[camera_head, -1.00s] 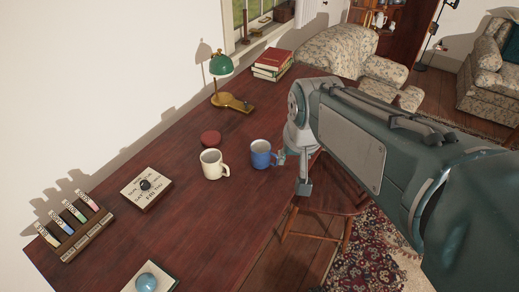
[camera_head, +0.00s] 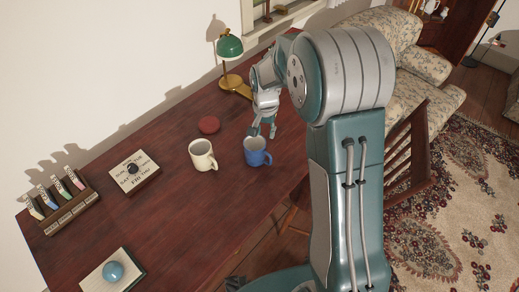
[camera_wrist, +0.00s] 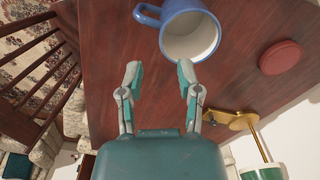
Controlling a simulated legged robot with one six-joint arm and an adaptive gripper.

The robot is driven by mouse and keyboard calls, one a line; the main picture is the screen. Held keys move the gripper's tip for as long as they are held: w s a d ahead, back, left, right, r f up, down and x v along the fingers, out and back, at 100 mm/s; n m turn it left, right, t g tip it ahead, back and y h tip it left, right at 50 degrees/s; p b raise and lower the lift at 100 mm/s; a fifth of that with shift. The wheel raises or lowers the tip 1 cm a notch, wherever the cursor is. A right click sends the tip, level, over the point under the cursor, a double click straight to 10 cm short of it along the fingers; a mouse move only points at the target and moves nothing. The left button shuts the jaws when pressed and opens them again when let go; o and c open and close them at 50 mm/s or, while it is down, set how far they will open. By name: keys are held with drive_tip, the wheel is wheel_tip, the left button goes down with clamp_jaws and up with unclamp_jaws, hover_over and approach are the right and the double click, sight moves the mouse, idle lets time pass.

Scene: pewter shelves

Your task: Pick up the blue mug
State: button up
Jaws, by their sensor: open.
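The blue mug (camera_head: 256,151) stands upright on the dark red wooden desk (camera_head: 190,225), with its handle toward the lower right in the head view. In the wrist view the blue mug (camera_wrist: 190,32) is at the top, its pale inside showing and its handle to the left. My gripper (camera_head: 263,130) is just behind the mug in the head view, above the desk. In the wrist view my gripper (camera_wrist: 159,72) is open and empty, with its fingers pointing toward the mug. The right fingertip is close to the mug's rim; I cannot tell whether they touch.
A cream mug (camera_head: 202,155) stands left of the blue mug. A red round disc (camera_head: 209,124) and a green desk lamp (camera_head: 229,47) are behind. A wooden chair (camera_head: 405,155) stands right of the desk. The front desk is mostly clear.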

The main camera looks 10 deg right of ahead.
hover_over(265, 150)
drive_tip(key=a, duration=0.2)
wheel_tip(265, 150, down, 4)
drive_tip(key=f, duration=0.1)
drive_tip(key=d+f, duration=0.1)
drive_tip(key=f, duration=0.1)
drive_tip(key=d+f, duration=0.1)
drive_tip(key=f, duration=0.1)
drive_tip(key=shift+s+d, duration=0.1)
drive_tip(key=shift+d, duration=0.1)
drive_tip(key=shift+a+f, duration=0.2)
drive_tip(key=shift+f, duration=0.15)
drive_tip(key=shift+a, duration=0.4)
drive_tip(key=c, duration=0.6)
drive_tip(key=shift+d, duration=0.35)
clamp_jaws()
